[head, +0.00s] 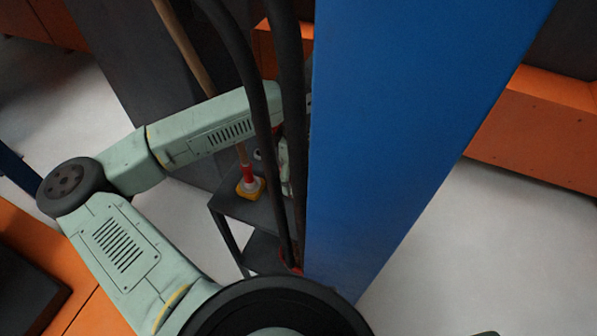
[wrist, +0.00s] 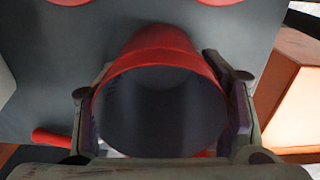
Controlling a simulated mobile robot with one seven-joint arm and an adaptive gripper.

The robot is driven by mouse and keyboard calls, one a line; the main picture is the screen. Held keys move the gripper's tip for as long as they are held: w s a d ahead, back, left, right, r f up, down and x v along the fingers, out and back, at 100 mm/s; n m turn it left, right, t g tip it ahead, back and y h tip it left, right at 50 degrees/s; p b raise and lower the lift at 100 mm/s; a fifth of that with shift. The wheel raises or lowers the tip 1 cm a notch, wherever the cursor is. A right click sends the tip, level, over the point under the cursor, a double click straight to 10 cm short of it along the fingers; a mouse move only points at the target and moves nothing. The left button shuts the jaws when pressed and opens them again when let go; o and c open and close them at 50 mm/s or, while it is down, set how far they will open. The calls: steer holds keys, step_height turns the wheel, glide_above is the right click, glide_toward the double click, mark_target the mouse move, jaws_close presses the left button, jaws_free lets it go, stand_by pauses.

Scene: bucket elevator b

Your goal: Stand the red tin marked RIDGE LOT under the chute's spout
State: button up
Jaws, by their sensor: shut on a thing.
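In the wrist view a red tin (wrist: 165,46) with a wide round open mouth faces the camera. Its inside is dark and looks empty. My gripper (wrist: 170,105) is shut on it, with one finger against each side. No RIDGE LOT marking shows on the part I see, so I cannot tell which tin it is. In the head view my gripper and the tin are mostly hidden behind the blue column and the dark hoses. I cannot make out the chute's spout in either view.
A blue column (head: 400,130) blocks much of the head view. Dark hoses (head: 262,125) hang before a dark shelf stand (head: 228,205) bearing a yellow-and-red object (head: 250,185). In the wrist view, red round things (wrist: 222,2) and a red bar (wrist: 52,137) lie around a dark grey surface (wrist: 40,60).

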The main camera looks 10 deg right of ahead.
steer(key=shift+f, duration=0.15)
steer(key=o, duration=1.7)
